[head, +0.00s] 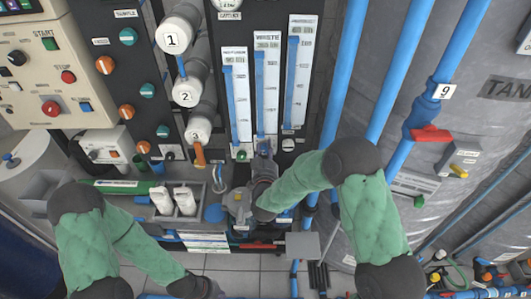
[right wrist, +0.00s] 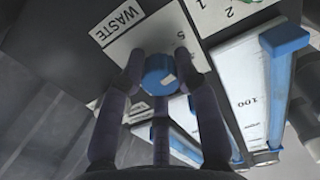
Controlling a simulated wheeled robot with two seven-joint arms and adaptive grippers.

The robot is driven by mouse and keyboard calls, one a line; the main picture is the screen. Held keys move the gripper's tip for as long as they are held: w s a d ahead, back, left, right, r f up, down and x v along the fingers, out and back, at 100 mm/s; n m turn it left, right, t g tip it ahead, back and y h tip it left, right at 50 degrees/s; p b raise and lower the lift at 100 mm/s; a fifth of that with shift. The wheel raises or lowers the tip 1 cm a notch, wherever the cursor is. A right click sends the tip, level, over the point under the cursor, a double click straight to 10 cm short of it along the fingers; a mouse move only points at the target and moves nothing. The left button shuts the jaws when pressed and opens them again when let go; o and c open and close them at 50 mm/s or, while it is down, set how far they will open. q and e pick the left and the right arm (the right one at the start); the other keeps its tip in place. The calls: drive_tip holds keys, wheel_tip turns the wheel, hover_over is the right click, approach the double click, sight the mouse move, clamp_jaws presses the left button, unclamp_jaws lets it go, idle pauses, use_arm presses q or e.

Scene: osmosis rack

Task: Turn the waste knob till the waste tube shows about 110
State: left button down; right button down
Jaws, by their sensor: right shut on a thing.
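The waste tube (head: 260,95) is the middle of three upright gauges on the dark panel in the head view, under a WASTE label. Its blue column reaches high up the white scale; the reading is too small to make out. My right gripper (head: 264,152) is at the foot of this gauge. In the right wrist view its fingers are shut on the blue waste knob (right wrist: 159,75), beside a WASTE plate (right wrist: 118,30). A scale marked 100 (right wrist: 249,101) also shows there; I cannot tell which gauge it belongs to. My left gripper (head: 207,288) is low at the bottom edge, its fingers unclear.
Two similar gauges flank the waste tube, left (head: 237,100) and right (head: 298,80). Numbered grey housings (head: 188,93) stand left of them. Blue pipes (head: 345,75) and a large grey tank (head: 465,120) are at the right. White bottles (head: 184,201) stand below.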

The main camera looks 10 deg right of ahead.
drive_tip(key=m+b, duration=0.3)
drive_tip(key=shift+f, duration=0.35)
drive_tip(key=shift+a+m+b, duration=0.1)
drive_tip(key=shift+m+b, duration=1.25)
drive_tip(key=shift+m, duration=0.35)
drive_tip(key=c, duration=0.9)
unclamp_jaws()
drive_tip(key=shift+r, duration=0.15)
drive_tip(key=shift+r, duration=0.1)
drive_tip(key=s+a, duration=0.2)
drive_tip(key=s, duration=0.9)
drive_tip(key=shift+s+a, duration=0.15)
drive_tip(key=shift+s, duration=0.25)
